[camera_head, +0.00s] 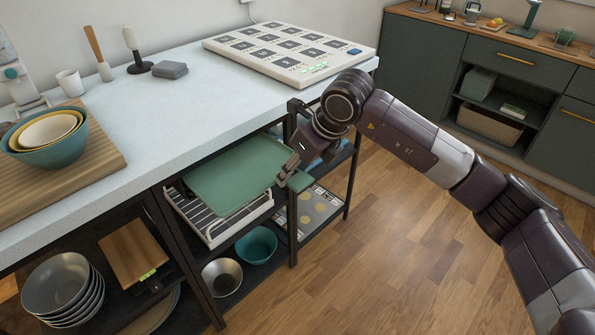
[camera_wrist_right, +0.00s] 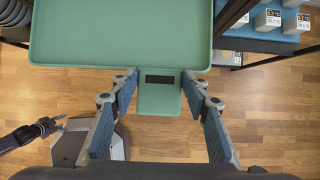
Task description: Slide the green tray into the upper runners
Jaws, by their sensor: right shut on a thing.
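The green tray (camera_head: 235,178) is at the front of the open bay under the pale countertop, above a white slatted rack. Its far edge lies at or under the counter's front edge; whether it sits in any runner is hidden. My right gripper (camera_head: 291,172) is at the tray's near right end.
The white slatted rack (camera_head: 222,228) is just below the tray. Black frame posts (camera_head: 186,258) flank the bay. A teal bowl (camera_head: 257,245) and a metal bowl (camera_head: 222,276) stand lower down. The wooden floor (camera_head: 400,260) in front is clear.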

